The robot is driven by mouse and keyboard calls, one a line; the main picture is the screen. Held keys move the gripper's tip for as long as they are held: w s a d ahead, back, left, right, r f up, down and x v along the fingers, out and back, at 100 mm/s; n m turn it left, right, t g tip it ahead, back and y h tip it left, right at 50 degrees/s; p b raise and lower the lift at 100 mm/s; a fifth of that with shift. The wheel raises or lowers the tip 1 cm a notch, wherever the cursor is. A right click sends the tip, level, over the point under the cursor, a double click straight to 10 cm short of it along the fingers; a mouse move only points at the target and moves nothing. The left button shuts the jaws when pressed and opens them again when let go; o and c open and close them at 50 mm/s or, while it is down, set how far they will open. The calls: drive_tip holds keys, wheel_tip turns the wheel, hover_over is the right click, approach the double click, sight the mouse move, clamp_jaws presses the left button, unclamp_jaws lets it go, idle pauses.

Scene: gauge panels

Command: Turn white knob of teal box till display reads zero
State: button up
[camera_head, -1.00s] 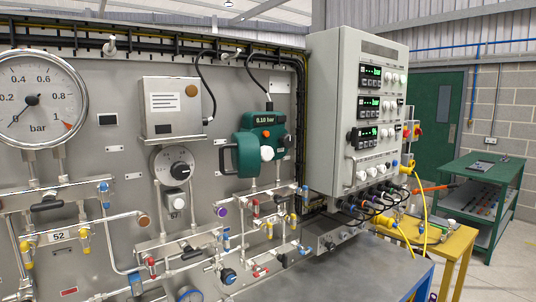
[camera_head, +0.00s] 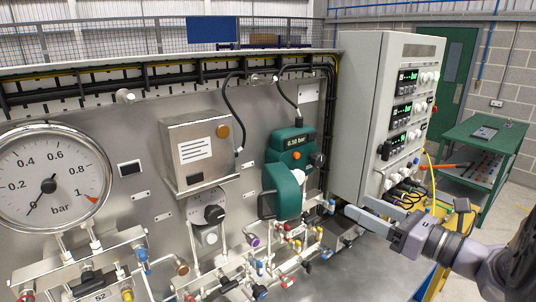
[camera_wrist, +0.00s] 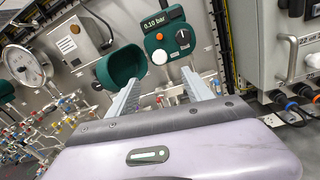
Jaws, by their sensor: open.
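The teal box (camera_head: 292,148) is mounted on the panel, right of centre in the head view. In the wrist view (camera_wrist: 172,24) its display (camera_wrist: 157,22) reads 0.10 bar. The white knob (camera_wrist: 160,57) is at the box's lower left, below an orange button (camera_wrist: 160,36); a black knob (camera_wrist: 183,37) is to its right. My gripper (camera_head: 357,205) is open and empty, to the right of the box. In the wrist view its fingers (camera_wrist: 160,78) point toward the white knob, apart from it.
The teal cup (camera_wrist: 120,66) sticks out left of the box. A grey cabinet (camera_head: 362,120) with displays stands to the right. Pipes and small valves (camera_head: 290,240) run below. A large gauge (camera_head: 48,180) and a metal box (camera_head: 198,150) are to the left.

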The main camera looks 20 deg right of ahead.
sight(300, 179)
drive_tip(key=p+x, duration=0.1)
drive_tip(key=x, duration=1.6)
drive_tip(key=shift+w+a+f, duration=0.1)
drive_tip(key=shift+a+f, duration=0.05)
drive_tip(key=shift+a, duration=0.1)
clamp_jaws()
